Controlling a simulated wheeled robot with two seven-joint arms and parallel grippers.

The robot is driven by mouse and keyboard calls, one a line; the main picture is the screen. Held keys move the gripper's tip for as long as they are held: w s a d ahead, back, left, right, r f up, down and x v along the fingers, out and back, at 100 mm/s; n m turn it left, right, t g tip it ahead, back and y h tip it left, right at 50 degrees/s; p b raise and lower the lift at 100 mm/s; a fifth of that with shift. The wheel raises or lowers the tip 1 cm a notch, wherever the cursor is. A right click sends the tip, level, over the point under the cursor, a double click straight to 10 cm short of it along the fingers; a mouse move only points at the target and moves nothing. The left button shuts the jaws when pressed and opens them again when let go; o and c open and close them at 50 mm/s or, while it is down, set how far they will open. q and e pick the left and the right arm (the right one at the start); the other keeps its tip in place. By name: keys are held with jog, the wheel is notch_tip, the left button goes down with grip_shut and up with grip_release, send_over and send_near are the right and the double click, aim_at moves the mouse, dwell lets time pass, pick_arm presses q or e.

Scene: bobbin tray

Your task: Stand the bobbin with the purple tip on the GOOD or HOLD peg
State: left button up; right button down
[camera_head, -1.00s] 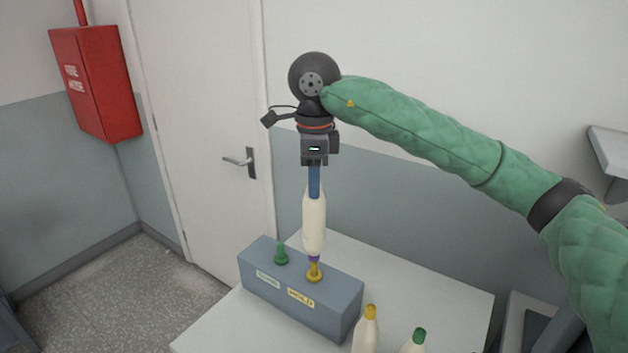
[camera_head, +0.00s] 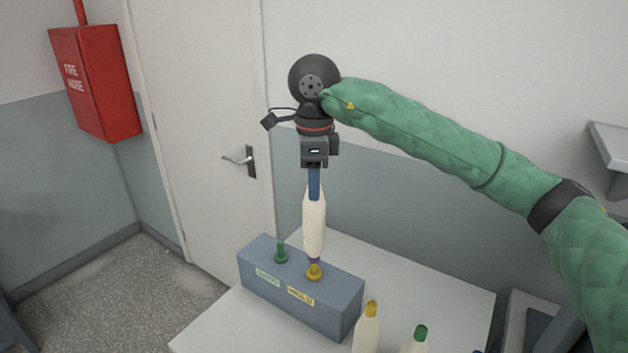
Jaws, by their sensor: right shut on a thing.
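The bobbin with the purple tip (camera_head: 314,222) is cream-coloured and upright, purple tip down. My right gripper (camera_head: 314,185) is shut on its upper end, with blue fingers. The purple tip is right at the yellow HOLD peg (camera_head: 314,272) on the grey-blue block (camera_head: 330,310); most of the peg's upper part is hidden. I cannot tell whether the bobbin is seated on it. The green peg (camera_head: 281,252), by the green-lettered label, is bare on the left of the same block. My left gripper is not in view.
The block stands on a white table (camera_head: 425,285). A yellow-tipped bobbin (camera_head: 366,330) and a green-tipped bobbin (camera_head: 415,342) stand at the front, cut off by the frame. A door (camera_head: 205,130) and a red fire hose box (camera_head: 97,85) are behind.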

jog(key=shift+f+b, duration=1.8)
jog(key=shift+f, duration=0.3)
jog(key=shift+d+f, duration=0.1)
jog(key=c, duration=1.1)
grip_release()
jog(key=shift+s, duration=0.15)
jog(key=shift+o, duration=0.9)
jog(key=shift+f+b, duration=0.15)
jog(key=shift+b, duration=0.25)
jog(key=shift+d, duration=0.1)
